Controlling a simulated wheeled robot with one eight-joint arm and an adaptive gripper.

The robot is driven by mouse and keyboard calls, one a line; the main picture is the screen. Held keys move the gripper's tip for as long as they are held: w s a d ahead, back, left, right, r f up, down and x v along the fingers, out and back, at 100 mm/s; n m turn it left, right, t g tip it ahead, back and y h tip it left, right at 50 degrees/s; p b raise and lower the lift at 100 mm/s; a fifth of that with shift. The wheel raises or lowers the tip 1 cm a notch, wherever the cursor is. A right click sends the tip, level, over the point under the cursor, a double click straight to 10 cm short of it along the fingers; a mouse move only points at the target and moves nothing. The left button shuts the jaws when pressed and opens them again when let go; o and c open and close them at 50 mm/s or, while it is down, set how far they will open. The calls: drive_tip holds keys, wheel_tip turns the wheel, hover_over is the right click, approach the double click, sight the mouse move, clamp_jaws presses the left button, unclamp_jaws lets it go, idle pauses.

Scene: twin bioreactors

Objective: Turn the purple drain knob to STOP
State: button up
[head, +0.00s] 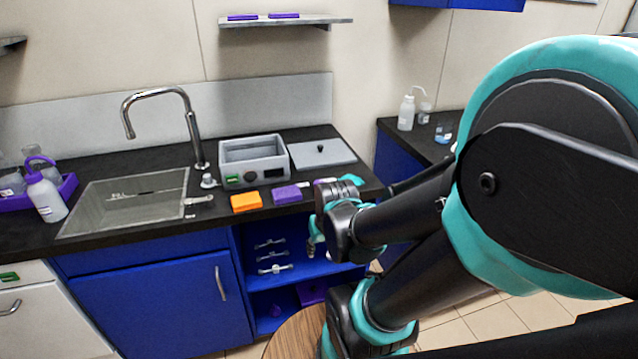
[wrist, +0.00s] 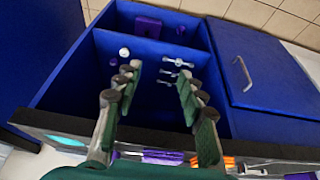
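No purple knob with a readable STOP mark can be made out. In the wrist view, a small dark purple round piece (wrist: 115,59) shows in the open blue cabinet (wrist: 60,85), beside a white round piece (wrist: 124,52). I cannot tell whether it is the drain knob. Several pale handled fittings (wrist: 178,63) sit to the right; they also show in the head view (head: 275,268). My gripper (wrist: 158,76) is open and empty, its fingers pointing into the cabinet.
The dark counter (head: 110,235) overhangs the cabinet. It carries a sink (head: 130,200), a grey bath (head: 253,162), an orange sponge (head: 246,202) and a purple sponge (head: 286,194). A purple box (head: 311,292) lies low in the cabinet. A round wooden top (head: 295,335) stands in front.

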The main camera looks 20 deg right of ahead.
drive_tip(key=shift+o, duration=1.1)
drive_tip(key=shift+w+r, duration=0.1)
drive_tip(key=m+g, duration=0.4)
drive_tip(key=m, duration=0.3)
approach(319, 182)
wheel_tip(319, 182, down, 9)
drive_tip(key=shift+r, duration=0.15)
drive_tip(key=shift+c, duration=0.6)
drive_tip(key=c, duration=1)
drive_tip(key=shift+c, duration=0.2)
